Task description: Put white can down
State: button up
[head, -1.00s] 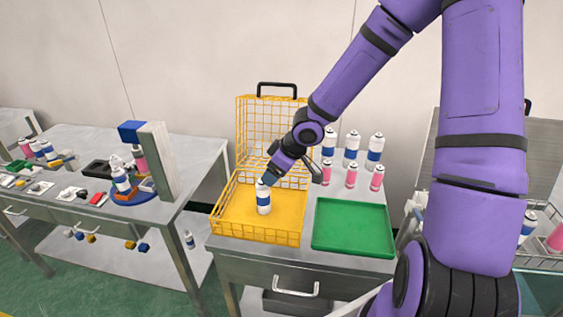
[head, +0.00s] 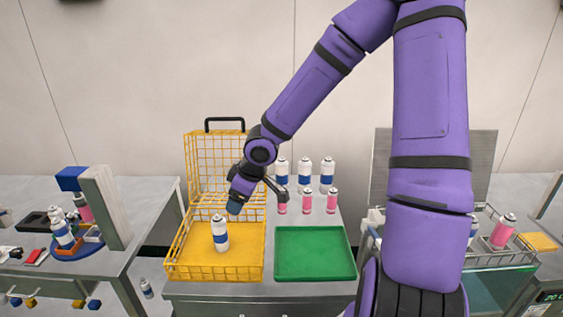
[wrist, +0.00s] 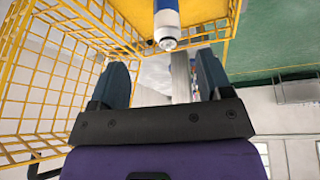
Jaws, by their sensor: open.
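The white can (head: 221,236) with a blue band stands upright on the floor of the yellow wire basket (head: 176,264). My gripper (head: 235,205) is above and slightly right of the can in the head view, apart from it. In the wrist view my gripper (wrist: 162,82) has its two fingers spread wide with nothing between them. The can (wrist: 166,22) shows at the top of that view, beyond the fingertips, with its nozzle end toward me.
A green tray (head: 315,253) lies right of the basket. Several blue-banded white cans (head: 304,171) and pink cans (head: 307,201) stand behind it. The basket's raised lid (head: 205,165) stands at the back. A left table (head: 130,225) holds a blue round fixture with cans.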

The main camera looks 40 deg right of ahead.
jog(key=s+d+r+m+h, duration=0.2)
jog(key=s+r+h, duration=0.1)
jog(key=s+r, duration=0.3)
jog(key=s+d+r+m+h, duration=0.2)
jog(key=s+r+m+h, duration=0.15)
jog(key=r, duration=0.45)
jog(key=s+a+r+m+y, duration=0.1)
jog(key=s+r+y, duration=0.1)
jog(key=s+r, duration=0.3)
jog(key=s+a+r+m+t+y, duration=0.1)
jog(key=s+r, duration=0.4)
jog(key=s, duration=0.5)
jog(key=shift+s+a+r+m+y, duration=0.2)
jog(key=shift+s+a+m+y, duration=0.15)
jog(key=shift+y, duration=0.1)
jog(key=shift+d, duration=0.1)
